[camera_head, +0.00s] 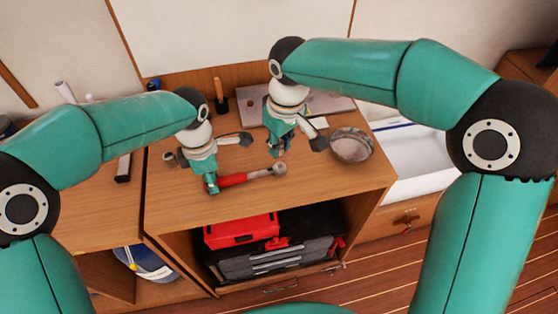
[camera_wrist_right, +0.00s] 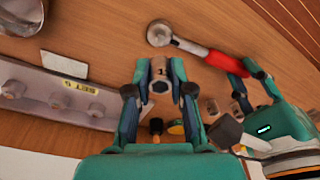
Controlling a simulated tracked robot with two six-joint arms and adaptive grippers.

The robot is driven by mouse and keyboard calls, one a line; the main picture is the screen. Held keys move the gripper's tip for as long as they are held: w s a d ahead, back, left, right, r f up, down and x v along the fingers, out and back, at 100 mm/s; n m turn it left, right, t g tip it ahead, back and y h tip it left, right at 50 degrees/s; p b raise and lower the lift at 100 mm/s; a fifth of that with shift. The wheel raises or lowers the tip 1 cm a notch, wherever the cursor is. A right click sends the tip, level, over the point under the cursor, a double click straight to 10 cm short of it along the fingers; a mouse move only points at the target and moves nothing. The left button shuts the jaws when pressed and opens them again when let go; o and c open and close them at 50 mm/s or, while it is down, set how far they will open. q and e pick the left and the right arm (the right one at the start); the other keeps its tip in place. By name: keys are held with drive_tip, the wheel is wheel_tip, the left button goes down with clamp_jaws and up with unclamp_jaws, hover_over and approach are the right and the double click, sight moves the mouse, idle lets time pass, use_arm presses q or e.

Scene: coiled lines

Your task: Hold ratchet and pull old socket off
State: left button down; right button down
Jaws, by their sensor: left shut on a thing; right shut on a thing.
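The ratchet has a red handle (camera_head: 234,179) and a round metal head (camera_head: 279,169), and it lies level, low over the bench top. My left gripper (camera_head: 212,185) is shut on the handle's left end. In the right wrist view the ratchet head (camera_wrist_right: 159,33) shows above my right gripper (camera_wrist_right: 160,88). That gripper is shut on a small metal socket (camera_wrist_right: 160,74) with a dark mark on its side. A gap shows between socket and ratchet head in that view. In the head view my right gripper (camera_head: 277,148) hides the socket.
A metal bowl (camera_head: 351,148) stands right of my right gripper. A grey socket rail (camera_wrist_right: 48,95) with a yellow label lies behind, beside a white card (camera_wrist_right: 61,65). Small cylinders (camera_head: 169,157) stand at left. A red box (camera_head: 240,232) sits on the shelf below. The bench front is clear.

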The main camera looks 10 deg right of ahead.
use_arm(q)
drive_tip(key=c, duration=0.9)
unclamp_jaws()
drive_tip(key=shift+o, duration=0.2)
